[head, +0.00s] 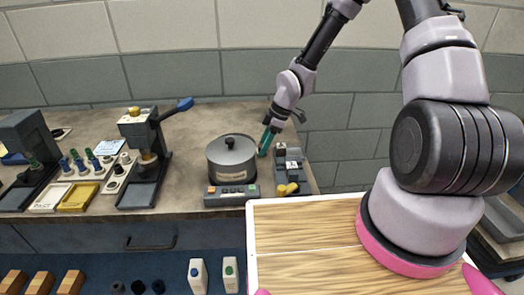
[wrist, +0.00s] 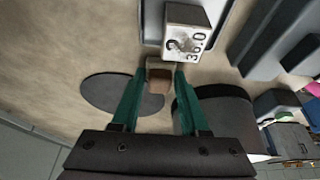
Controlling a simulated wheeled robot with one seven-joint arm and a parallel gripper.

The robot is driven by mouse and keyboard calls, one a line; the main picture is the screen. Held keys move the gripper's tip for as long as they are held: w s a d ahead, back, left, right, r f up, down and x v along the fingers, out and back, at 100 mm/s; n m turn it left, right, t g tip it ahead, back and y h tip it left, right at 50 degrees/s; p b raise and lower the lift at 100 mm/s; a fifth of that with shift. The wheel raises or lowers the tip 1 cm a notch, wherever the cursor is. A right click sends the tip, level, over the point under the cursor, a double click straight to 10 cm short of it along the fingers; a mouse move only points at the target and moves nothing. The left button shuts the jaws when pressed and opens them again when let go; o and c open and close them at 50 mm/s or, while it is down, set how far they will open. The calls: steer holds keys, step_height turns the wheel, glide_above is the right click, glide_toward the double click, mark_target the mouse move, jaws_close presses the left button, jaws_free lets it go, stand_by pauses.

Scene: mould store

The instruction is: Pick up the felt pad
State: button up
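A small block with a beige top edge and a brown face, apparently the felt pad (wrist: 159,82), sits on the bench in the wrist view. My gripper (wrist: 160,72) reaches down around it, with one green finger on each side. The fingers stand apart and look open; any contact with the block is hard to make out. In the head view my gripper (head: 267,141) is low over the bench, just right of the pot (head: 232,158). I cannot make out the block in the head view.
The pot's dark side (wrist: 222,108) is close on the right. Bare bench shows at upper left.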

jaws_close()
steer(key=shift+r, duration=5.05)
